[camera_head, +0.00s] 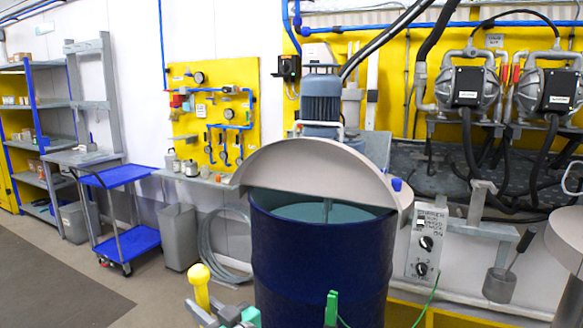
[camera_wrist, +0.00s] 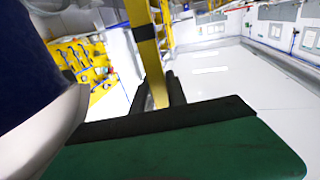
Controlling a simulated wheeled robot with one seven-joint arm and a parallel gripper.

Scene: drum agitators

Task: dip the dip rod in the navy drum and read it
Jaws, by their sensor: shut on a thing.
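The navy drum (camera_head: 320,265) stands upright in the middle of the head view. A beige half-round cover (camera_head: 318,168) sits over its back part, and the front is open. Teal liquid (camera_head: 300,211) shows inside, with a grey shaft going down into it. The dip rod (camera_head: 201,290) is yellow with a round knob on top, left of the drum and outside it. In the wrist view the yellow rod with dark marks (camera_wrist: 146,45) passes between the dark fingers of my gripper (camera_wrist: 158,96), shut on it. The rod's lower end is hidden.
A blue motor (camera_head: 320,98) stands above the cover. A green clip (camera_head: 331,308) with a green cable is at the drum's front. A control box (camera_head: 427,242) is close to its right. A blue cart (camera_head: 120,200) and grey bin (camera_head: 178,237) stand left. Open floor lies at lower left.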

